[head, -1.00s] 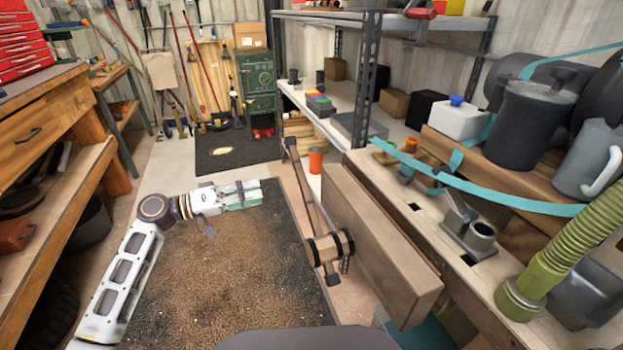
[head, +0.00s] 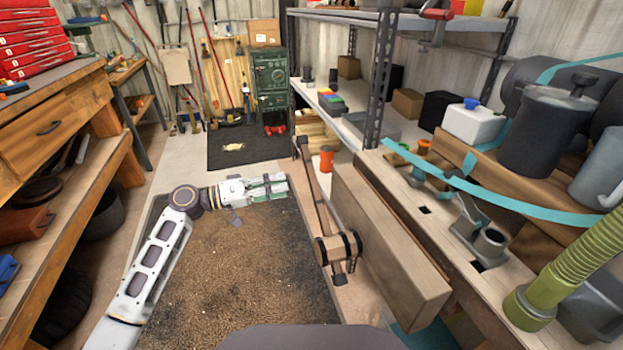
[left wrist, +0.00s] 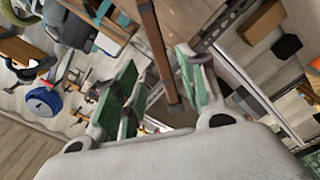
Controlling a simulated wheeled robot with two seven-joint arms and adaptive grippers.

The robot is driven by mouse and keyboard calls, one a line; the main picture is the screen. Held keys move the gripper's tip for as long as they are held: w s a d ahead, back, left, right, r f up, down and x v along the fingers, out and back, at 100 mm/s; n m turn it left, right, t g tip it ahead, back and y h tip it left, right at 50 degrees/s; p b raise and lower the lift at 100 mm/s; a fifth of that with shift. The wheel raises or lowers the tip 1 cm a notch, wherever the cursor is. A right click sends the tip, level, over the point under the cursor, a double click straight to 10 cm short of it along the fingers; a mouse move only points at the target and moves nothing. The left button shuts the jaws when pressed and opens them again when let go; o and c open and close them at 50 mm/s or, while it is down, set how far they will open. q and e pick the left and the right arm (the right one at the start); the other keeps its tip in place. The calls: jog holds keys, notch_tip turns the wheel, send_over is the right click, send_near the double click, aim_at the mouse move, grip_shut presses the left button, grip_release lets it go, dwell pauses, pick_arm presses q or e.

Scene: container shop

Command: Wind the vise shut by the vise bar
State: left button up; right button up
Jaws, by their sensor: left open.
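The vise bar (head: 312,190) is a long brown bar that slants up and away from the dark-banded hub (head: 337,248) of the vise. The vise's thick wooden jaw (head: 388,240) stands along the bench edge, with a narrow gap behind it. My left gripper (head: 284,186) is open and empty, just left of the bar's upper half and apart from it, its fingers pointing right. In the left wrist view the bar (left wrist: 150,30) shows between and beyond the two green-padded fingers (left wrist: 157,58). My right gripper is not in view.
The workbench (head: 440,225) on the right holds a canister, a white jug and a green hose. A teal strap (head: 500,190) crosses it. An orange cup (head: 327,158) stands behind the bar. The dark mat (head: 250,270) below is clear. A wooden bench (head: 60,150) stands left.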

aim_at(309, 180)
pick_arm(q)
jog(key=p+x, duration=0.1)
jog(key=x, duration=0.7)
jog(key=shift+x, duration=1)
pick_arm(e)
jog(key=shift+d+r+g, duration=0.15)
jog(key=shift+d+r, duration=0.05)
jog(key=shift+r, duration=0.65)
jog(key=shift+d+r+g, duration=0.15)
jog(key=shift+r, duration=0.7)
pick_arm(q)
grip_shut()
